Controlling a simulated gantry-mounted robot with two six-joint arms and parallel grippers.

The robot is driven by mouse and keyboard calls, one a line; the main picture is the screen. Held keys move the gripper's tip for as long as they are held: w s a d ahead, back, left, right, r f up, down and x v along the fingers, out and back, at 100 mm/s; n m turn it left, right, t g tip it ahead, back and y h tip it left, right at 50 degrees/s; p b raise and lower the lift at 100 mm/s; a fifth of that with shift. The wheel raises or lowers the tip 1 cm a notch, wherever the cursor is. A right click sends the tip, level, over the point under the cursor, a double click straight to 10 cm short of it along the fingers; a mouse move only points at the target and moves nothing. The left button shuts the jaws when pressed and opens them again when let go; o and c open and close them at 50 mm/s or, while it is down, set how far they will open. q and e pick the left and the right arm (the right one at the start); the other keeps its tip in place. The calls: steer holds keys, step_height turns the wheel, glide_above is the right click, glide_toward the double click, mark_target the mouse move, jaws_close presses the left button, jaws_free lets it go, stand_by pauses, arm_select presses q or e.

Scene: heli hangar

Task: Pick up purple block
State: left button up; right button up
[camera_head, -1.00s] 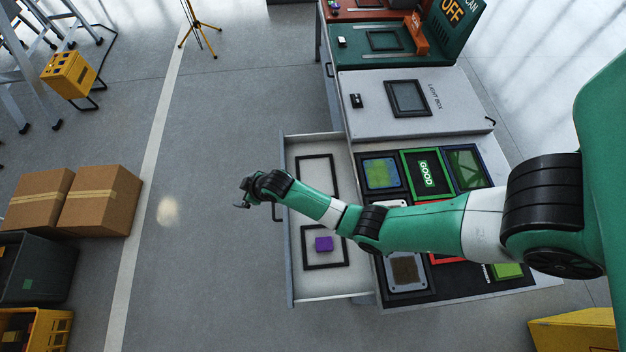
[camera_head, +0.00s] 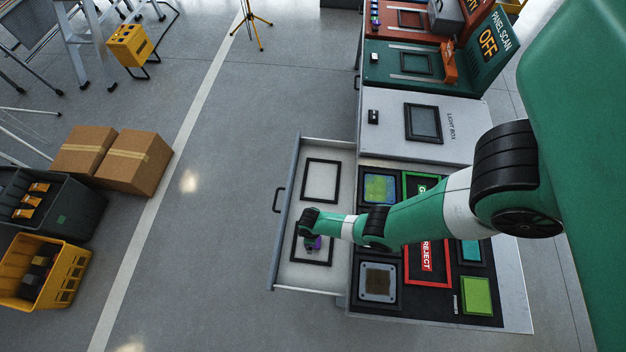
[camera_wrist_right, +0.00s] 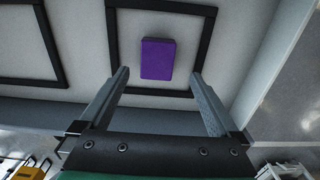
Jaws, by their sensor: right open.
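The purple block (camera_wrist_right: 158,59) lies in a black square frame on the light floor of the open drawer (camera_head: 324,272). In the head view, the purple block (camera_head: 317,243) is partly hidden by my right gripper (camera_head: 309,243), which is over the drawer. In the right wrist view, my right gripper (camera_wrist_right: 160,75) is open and empty. Its fingers reach toward the block from either side, with the tips a little short of it and not touching it. My left gripper is in neither view.
A second black frame (camera_head: 321,161) in the drawer is empty. The worktop beside the drawer holds framed panels, a red REJECT frame (camera_head: 427,283) and a light box (camera_head: 449,126). Cardboard boxes (camera_head: 134,162) and a yellow crate (camera_head: 69,284) stand on the floor at left.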

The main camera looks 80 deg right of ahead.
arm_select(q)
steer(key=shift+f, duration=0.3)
arm_select(e)
steer(key=shift+f, duration=0.3)
steer(key=f+b, duration=0.5)
steer(key=shift+s+d+f, duration=0.15)
steer(key=shift+s+d, duration=0.1)
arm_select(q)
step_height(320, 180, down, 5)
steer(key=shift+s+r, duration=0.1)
arm_select(e)
jaws_close()
step_height(320, 180, up, 5)
steer(key=p, duration=0.4)
steer(key=shift+a+f+p, duration=0.1)
steer(key=shift+p, duration=0.25)
arm_select(q)
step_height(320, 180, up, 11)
steer(key=p, duration=0.7)
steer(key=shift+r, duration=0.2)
arm_select(e)
steer(key=w+a+r, duration=0.2)
steer(key=a+r, duration=0.2)
steer(key=a, duration=0.2)
steer(key=w+a+r, duration=0.3)
steer(key=a+r, duration=0.1)
steer(key=a, duration=0.3)
steer(key=shift+r, duration=0.25)
